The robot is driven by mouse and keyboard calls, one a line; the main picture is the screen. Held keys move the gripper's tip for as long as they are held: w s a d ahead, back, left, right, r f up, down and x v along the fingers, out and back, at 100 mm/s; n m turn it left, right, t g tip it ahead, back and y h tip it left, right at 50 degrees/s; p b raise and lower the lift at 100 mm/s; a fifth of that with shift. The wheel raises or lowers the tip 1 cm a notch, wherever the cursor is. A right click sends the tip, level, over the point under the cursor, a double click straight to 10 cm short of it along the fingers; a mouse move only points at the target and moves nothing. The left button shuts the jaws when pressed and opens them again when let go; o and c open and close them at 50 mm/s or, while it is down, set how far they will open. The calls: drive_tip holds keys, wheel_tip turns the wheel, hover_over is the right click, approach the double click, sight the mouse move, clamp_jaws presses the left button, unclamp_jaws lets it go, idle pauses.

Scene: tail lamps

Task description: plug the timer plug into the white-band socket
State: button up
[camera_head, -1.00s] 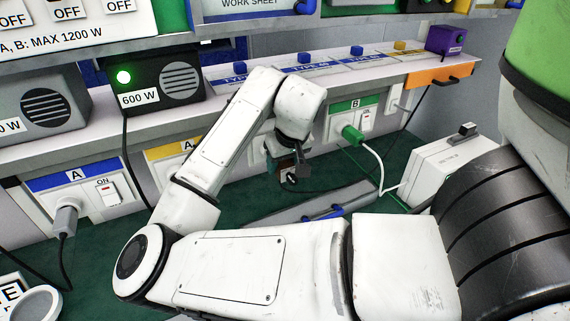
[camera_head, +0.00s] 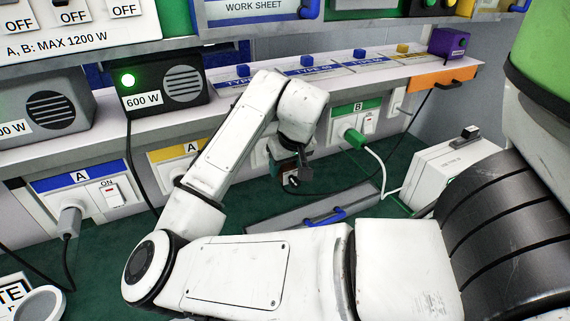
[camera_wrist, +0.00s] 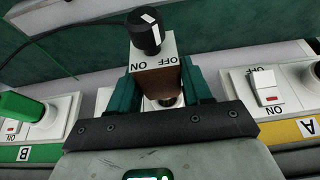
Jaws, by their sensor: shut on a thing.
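My gripper (camera_wrist: 167,88), with teal fingers, is shut on the timer plug (camera_wrist: 155,68). The timer has a white ON/OFF face, a brown body and a black knob at its far end in the wrist view. In the head view the gripper (camera_head: 287,168) hangs in front of the socket row, left of the green-band socket. A white socket plate (camera_wrist: 104,99) shows partly behind the gripper in the wrist view; its band is hidden by the gripper. A small round part shows under the timer, but I cannot tell whether the plug touches the socket.
The green-band socket B (camera_head: 367,121) holds a green plug (camera_head: 354,137). The yellow-band socket (camera_head: 163,173) is partly behind my arm. The blue-band socket (camera_head: 90,203) holds a grey plug (camera_head: 70,219). A grey tray with a blue handle (camera_head: 326,216) and a white box (camera_head: 447,165) lie nearby.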

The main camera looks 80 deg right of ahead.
drive_tip(key=shift+d, duration=0.15)
drive_tip(key=shift+w+d+p, duration=0.65)
drive_tip(key=shift+w+d, duration=0.25)
drive_tip(key=shift+d, duration=0.05)
drive_tip(key=shift+d, duration=0.1)
drive_tip(key=shift+p, duration=0.55)
idle(0.9)
drive_tip(key=shift+w+d, duration=0.15)
drive_tip(key=shift+w, duration=0.1)
idle(0.3)
drive_tip(key=o, duration=1.2)
drive_tip(key=v, duration=1)
drive_tip(key=shift+s+r, duration=0.15)
drive_tip(key=shift+r, duration=0.2)
